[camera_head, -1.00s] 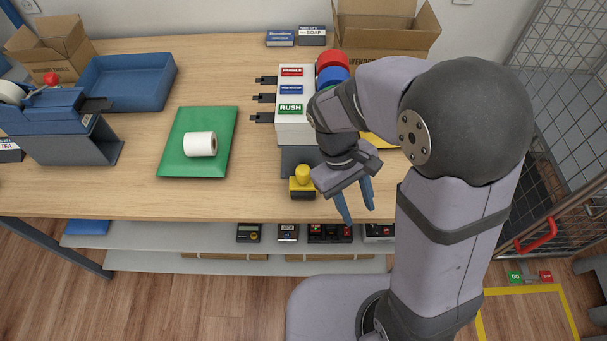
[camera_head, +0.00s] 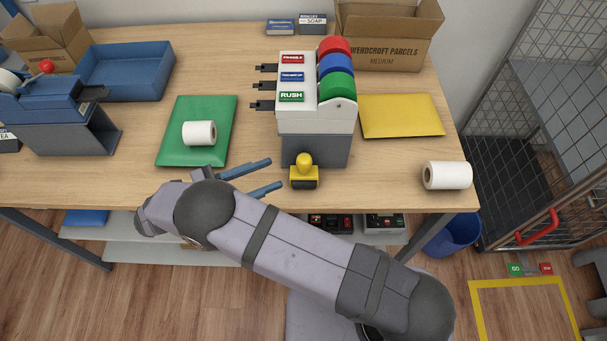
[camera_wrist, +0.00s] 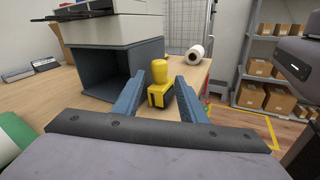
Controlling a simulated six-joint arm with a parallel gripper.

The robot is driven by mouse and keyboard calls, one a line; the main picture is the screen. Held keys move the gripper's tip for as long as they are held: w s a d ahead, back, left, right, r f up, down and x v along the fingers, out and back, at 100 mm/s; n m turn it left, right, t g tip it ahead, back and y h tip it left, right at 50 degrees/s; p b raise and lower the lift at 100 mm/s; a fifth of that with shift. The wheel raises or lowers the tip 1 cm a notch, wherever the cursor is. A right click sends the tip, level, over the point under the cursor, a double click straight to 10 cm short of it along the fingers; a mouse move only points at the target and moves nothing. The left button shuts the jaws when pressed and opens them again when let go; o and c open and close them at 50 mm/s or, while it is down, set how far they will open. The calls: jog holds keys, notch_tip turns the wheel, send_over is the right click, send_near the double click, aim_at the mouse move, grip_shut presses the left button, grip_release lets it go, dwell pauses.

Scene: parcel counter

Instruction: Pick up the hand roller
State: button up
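The hand roller (camera_head: 304,173) is a small yellow piece with a rounded knob on top and a dark lower part. It stands upright near the front edge of the table, in front of the label dispenser. My gripper (camera_head: 276,173) is low at the table's front edge, left of the roller, with its two blue fingers pointing right at it. The fingers are open and empty. In the wrist view the roller (camera_wrist: 160,88) appears centred between the fingertips and a little beyond them, apart from both.
The label dispenser (camera_head: 314,120) on its grey stand is right behind the roller. A green envelope (camera_head: 172,142) with a white roll (camera_head: 199,133) lies to the left. A yellow envelope (camera_head: 402,116) and another white roll (camera_head: 447,175) lie to the right. Bare table flanks the roller.

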aim_at(298, 164)
jog(key=shift+w+f, duration=0.1)
jog(key=shift+f, duration=0.4)
jog(key=shift+r, duration=0.1)
jog(key=shift+w+d+r+p, duration=0.15)
jog(key=shift+w+d+p, duration=0.25)
jog(key=shift+d, duration=0.25)
jog(key=shift+w+d, duration=0.1)
jog(key=shift+d, duration=0.25)
jog(key=shift+w+d+p, duration=0.2)
jog(key=shift+d+p, duration=0.25)
jog(key=shift+p, duration=0.3)
jog(key=p+x, duration=0.2)
jog(key=x, duration=0.1)
jog(key=shift+r, duration=0.15)
jog(key=shift+w+d+f+p, duration=0.2)
jog(key=shift+w+d+p, duration=0.1)
jog(key=shift+d, duration=0.25)
